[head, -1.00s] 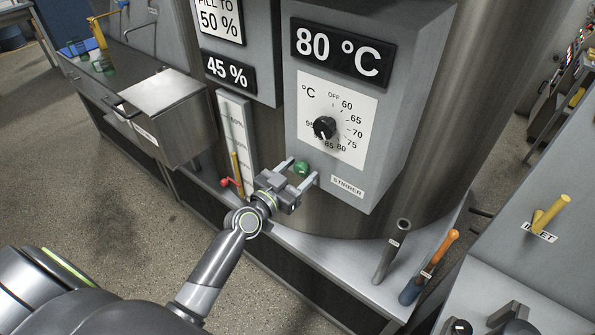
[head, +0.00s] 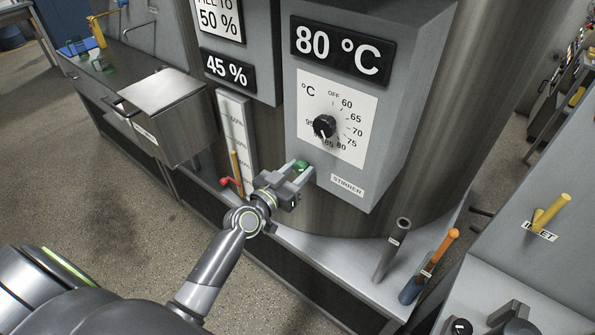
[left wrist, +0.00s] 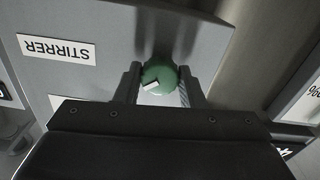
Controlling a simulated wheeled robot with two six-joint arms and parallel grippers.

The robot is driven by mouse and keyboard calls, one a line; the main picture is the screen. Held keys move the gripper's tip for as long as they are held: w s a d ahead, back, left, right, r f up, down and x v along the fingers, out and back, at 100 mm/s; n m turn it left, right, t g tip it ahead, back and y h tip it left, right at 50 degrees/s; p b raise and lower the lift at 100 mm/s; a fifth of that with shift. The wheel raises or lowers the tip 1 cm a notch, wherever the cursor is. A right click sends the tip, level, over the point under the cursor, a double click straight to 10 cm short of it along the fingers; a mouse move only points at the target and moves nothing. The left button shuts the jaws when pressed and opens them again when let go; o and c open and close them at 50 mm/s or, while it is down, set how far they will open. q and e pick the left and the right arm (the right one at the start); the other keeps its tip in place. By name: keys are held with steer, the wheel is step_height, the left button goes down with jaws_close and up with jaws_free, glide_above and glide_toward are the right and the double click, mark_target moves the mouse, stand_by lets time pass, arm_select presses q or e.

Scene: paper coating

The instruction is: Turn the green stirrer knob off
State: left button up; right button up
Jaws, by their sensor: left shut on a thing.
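The green stirrer knob (head: 301,167) is on the lower front of the grey control box, left of the STIRRER label (head: 347,185). My left gripper (head: 300,170) is shut on the knob, with one finger on each side of it. In the left wrist view the green knob (left wrist: 160,77) sits between the two fingers (left wrist: 160,84), and a white pointer mark shows on its face. Part of the knob's sides is hidden by the fingers. My right gripper is not in view.
Above the knob are a black temperature dial (head: 324,127) and an 80 °C display (head: 340,53). A red-handled valve (head: 230,182) is to the left. A grey handle (head: 392,250) and an orange-topped tool (head: 430,265) stand on the ledge at right.

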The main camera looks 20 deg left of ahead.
arm_select(q)
steer(key=n, duration=0.5)
steer(key=shift+n, duration=2.5)
steer(key=o, duration=1)
steer(key=b+v, duration=0.3)
steer(key=v, duration=1.4)
steer(key=shift+s+a+b, duration=0.15)
steer(key=shift+s+b, duration=0.05)
steer(key=shift+b, duration=0.2)
